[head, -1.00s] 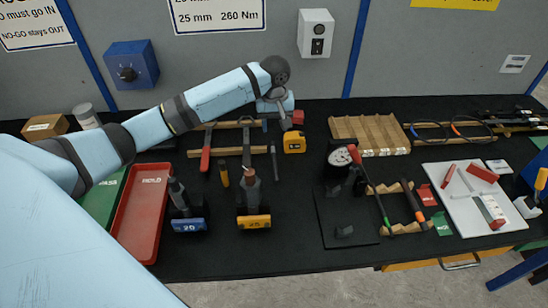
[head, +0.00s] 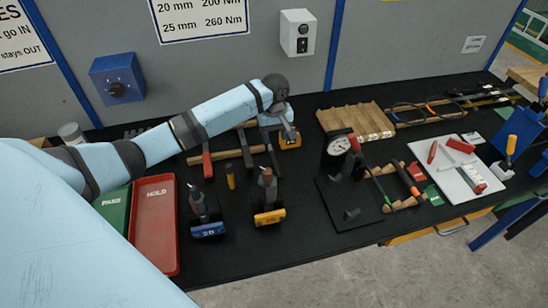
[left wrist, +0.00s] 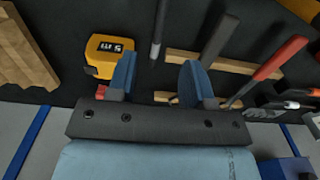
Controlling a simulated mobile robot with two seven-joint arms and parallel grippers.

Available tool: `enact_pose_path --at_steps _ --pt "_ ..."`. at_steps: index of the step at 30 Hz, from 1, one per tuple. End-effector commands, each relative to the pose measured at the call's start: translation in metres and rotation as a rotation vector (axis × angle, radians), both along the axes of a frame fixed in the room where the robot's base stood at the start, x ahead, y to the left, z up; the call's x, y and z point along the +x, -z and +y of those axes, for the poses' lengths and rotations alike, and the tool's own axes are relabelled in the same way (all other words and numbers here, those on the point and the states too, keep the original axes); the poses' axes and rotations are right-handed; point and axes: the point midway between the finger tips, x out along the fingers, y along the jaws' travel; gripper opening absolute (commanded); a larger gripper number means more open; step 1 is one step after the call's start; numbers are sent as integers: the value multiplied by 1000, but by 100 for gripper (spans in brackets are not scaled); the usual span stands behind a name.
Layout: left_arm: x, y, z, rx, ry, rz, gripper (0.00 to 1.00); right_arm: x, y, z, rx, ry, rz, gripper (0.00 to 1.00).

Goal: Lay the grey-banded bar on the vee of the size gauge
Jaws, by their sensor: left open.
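My left gripper (head: 286,127) hangs over the back of the black bench, beside the yellow tape measure (head: 290,140). In the left wrist view its two blue fingers (left wrist: 158,78) are apart with nothing held between them. A dial gauge (head: 339,146) stands on a dark base plate (head: 340,205) with a small dark block (head: 352,214); I cannot make out a vee on it. A dark bar (head: 245,148) and a red-handled tool (head: 207,160) lie across wooden rests, also seen in the left wrist view. My right gripper is not in view.
A red HOLD tray (head: 154,245) and green PASS tray (head: 113,215) lie at left. A grooved wooden rack (head: 352,119) lies behind the gauge, a white board (head: 462,185) right.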

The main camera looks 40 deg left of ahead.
Motion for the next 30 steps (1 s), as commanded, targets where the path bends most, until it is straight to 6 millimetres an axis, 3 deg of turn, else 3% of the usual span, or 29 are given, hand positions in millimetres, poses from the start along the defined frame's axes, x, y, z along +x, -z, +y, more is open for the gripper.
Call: enact_pose_path --at_steps 6,14,21,30 --pt "0 37 1 1 -2 2 47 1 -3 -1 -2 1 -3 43" --pt "1 56 3 2 -1 1 47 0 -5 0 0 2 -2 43" --pt "4 91 6 0 0 0 47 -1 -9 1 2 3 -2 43" --pt "4 98 6 2 0 -1 47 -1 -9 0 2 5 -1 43"
